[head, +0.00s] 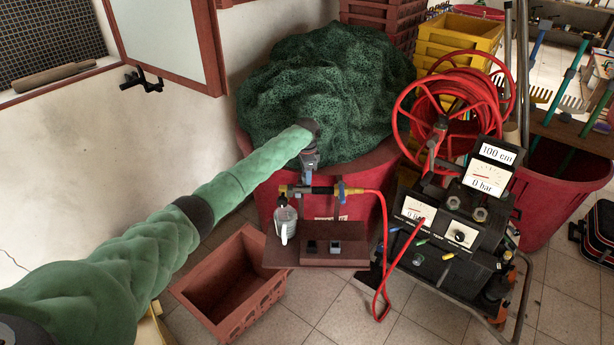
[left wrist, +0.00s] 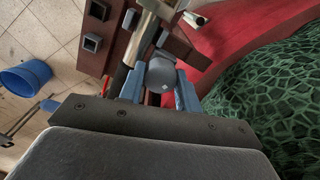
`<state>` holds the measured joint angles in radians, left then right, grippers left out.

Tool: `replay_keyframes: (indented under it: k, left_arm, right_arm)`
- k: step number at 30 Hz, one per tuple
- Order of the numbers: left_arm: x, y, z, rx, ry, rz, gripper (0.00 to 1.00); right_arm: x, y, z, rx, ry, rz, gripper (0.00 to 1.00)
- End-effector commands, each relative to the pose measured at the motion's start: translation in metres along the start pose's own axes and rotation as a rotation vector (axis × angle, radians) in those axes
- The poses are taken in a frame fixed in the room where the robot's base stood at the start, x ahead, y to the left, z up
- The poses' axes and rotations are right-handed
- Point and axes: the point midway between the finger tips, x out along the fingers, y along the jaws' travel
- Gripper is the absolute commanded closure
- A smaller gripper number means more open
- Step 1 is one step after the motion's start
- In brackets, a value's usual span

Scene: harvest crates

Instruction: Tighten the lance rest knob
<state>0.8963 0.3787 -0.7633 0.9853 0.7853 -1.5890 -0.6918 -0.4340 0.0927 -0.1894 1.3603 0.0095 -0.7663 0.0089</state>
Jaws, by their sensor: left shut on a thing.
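The lance rest knob (left wrist: 161,72) is a round dark grey piece with a small light mark on its face. It sits between the blue-grey fingers of my left gripper (left wrist: 160,92) in the left wrist view, and the fingers are shut on it. In the head view my left gripper (head: 309,168) points down onto the lance rest, and its body hides the knob. The lance (head: 325,190) lies level there, with yellow and blue parts and a red hose (head: 376,205) at its right end. My right gripper is not in view.
A clear bottle (head: 285,222) hangs left below the lance. A brown shelf (head: 290,257) with two square sockets sits below. A green net heap (head: 345,75) fills the red tub (head: 265,195) behind. A black gauge unit (head: 455,240) and red hose reel (head: 410,120) stand right; an empty crate (head: 205,270) lies below left.

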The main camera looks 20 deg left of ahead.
Motion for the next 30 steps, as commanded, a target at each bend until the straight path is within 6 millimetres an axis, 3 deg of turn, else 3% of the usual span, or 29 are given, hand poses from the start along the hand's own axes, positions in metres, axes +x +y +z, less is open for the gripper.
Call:
replay_keyframes:
  k: [13, 29, 30]
  left_arm:
    - [-0.005, -0.003, 0.001, 0.201, 0.002, -0.005, 0.89]
    - [-0.007, -0.004, 0.001, 0.223, 0.003, -0.007, 0.89]
    - [-0.007, -0.004, 0.001, 0.223, 0.003, -0.008, 0.62]
  right_arm:
    - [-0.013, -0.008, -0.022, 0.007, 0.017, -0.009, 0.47]
    - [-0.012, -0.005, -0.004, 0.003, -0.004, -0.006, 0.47]
    - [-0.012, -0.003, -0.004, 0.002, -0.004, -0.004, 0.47]
